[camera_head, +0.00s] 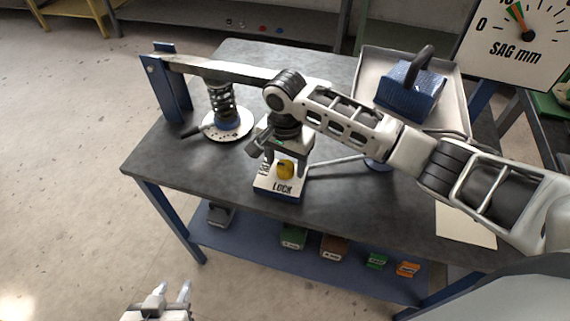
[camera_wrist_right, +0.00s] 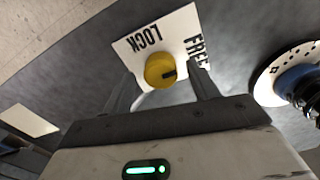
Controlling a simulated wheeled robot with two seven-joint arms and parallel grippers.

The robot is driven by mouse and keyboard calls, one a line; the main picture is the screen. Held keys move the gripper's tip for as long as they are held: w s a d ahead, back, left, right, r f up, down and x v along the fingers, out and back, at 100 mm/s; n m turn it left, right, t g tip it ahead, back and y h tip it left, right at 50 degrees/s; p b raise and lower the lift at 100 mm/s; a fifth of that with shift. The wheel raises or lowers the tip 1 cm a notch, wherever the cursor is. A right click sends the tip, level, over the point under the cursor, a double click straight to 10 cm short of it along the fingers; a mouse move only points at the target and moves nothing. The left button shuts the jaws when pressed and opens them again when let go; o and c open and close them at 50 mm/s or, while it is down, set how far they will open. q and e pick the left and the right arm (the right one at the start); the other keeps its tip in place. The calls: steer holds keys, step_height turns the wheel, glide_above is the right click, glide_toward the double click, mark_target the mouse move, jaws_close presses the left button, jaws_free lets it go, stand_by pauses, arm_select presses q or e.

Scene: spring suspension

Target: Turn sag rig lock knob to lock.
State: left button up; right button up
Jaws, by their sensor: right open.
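The yellow lock knob (camera_head: 286,169) stands on a white plate (camera_head: 279,188) with LOCK printed at its front and FREE on its left side. In the right wrist view, the knob (camera_wrist_right: 160,70) has a dark mark pointing right, toward the FREE side rather than the LOCK word. My right gripper (camera_head: 285,162) points down over the knob. Its fingers are open, one on each side of the knob; whether they touch it I cannot tell. My left gripper (camera_head: 171,291) is open and empty, low in the head view, in front of the table.
The spring (camera_head: 221,100) stands on a round white plate under a lever arm (camera_head: 225,70), left of the knob. A grey tray (camera_head: 447,108) with a blue weight (camera_head: 409,87) is at the back right. The sag gauge (camera_head: 515,45) stands further right. Small bins sit on the lower shelf.

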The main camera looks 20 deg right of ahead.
steer(key=shift+f, duration=0.9)
steer(key=shift+c, duration=0.3)
steer(key=c, duration=0.9)
